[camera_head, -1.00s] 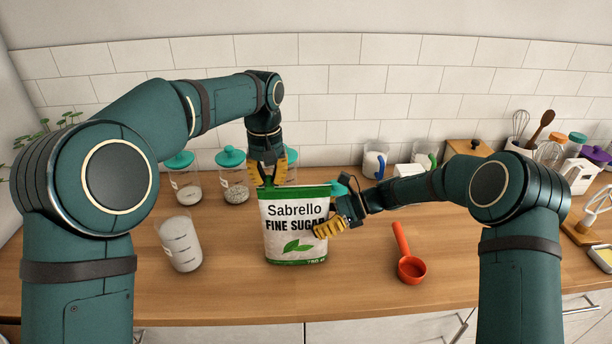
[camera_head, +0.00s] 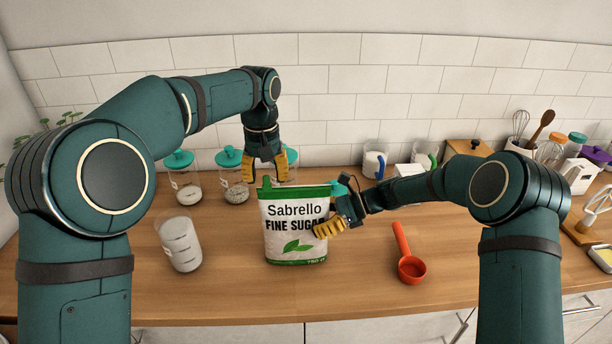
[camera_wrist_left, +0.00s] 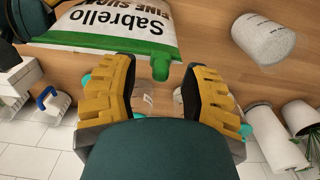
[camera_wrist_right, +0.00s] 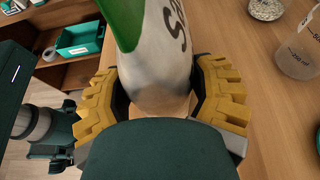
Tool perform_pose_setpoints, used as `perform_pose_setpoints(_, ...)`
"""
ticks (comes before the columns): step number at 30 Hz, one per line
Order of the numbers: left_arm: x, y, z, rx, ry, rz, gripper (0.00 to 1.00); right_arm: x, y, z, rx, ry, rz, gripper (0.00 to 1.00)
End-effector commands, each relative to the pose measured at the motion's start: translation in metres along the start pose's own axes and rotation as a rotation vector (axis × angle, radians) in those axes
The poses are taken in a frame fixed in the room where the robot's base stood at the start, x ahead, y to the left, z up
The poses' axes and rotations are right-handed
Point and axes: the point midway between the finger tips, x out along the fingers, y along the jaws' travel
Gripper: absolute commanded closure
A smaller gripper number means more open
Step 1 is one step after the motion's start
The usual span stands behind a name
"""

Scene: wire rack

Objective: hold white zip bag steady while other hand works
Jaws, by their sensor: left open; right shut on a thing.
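The white zip bag (camera_head: 295,240), with green bands and "Sabrello Fine Sugar" lettering, stands upright on the wooden counter. My right gripper (camera_head: 330,228) is shut on the bag's right side. In the right wrist view the bag (camera_wrist_right: 165,65) sits between its yellow fingers. My left gripper (camera_head: 267,165) is open and empty just above the bag's top left corner. In the left wrist view a green zip tab (camera_wrist_left: 161,65) on the bag's top edge shows just ahead of the open fingers, apart from them.
A measuring beaker (camera_head: 180,245) with white contents stands left of the bag. A red scoop (camera_head: 410,267) lies to the right. Teal-lidded jars (camera_head: 235,190) stand behind, near the tiled wall. Utensils and containers crowd the far right.

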Motion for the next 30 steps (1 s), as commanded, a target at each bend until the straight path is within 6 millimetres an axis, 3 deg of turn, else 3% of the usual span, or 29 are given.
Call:
perform_pose_setpoints(19, -0.047, 0.000, 0.000, 0.000, 0.001, 0.000, 0.54, 0.000, 0.000, 0.000, 0.000, 0.000, 0.000, 0.80)
perform_pose_setpoints(30, -0.052, 0.000, 0.000, 0.001, -0.001, 0.000, 0.54, 0.000, 0.000, 0.000, 0.000, 0.000, 0.000, 0.80)
